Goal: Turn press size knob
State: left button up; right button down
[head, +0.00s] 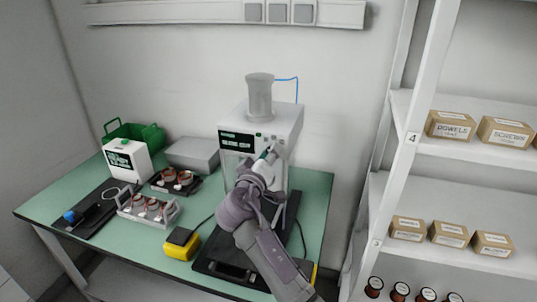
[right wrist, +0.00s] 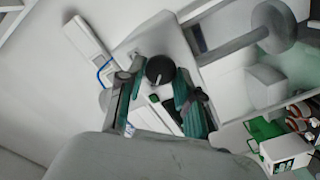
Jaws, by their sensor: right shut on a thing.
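The press (head: 291,122) is a white machine with a grey cylinder on top and a dark display at its front left. It stands at the back right of the green table. My right gripper (head: 270,155) reaches up to the front panel of the press and hides part of it. In the right wrist view, a round black knob (right wrist: 160,70) with a light pointer mark sits between the green-padded fingertips of my right gripper (right wrist: 160,78), which is shut on it. The knob is on the white panel. My left gripper is not in view.
The table (head: 312,190) also bears a yellow and black box (head: 182,243), a white rack with copper-wound parts (head: 148,211), a black tray (head: 176,182), a white instrument (head: 128,160) and a green bin (head: 134,131). Shelves with boxes (head: 451,126) stand at the right.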

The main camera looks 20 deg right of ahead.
jog(key=shift+r, duration=0.2)
dwell(0.3)
jog(key=c, duration=1)
grip_release()
jog(key=shift+o, duration=1)
jog(key=shift+w+f, duration=0.1)
jog(key=shift+f, duration=0.05)
notch_tip(320, 180, up, 10)
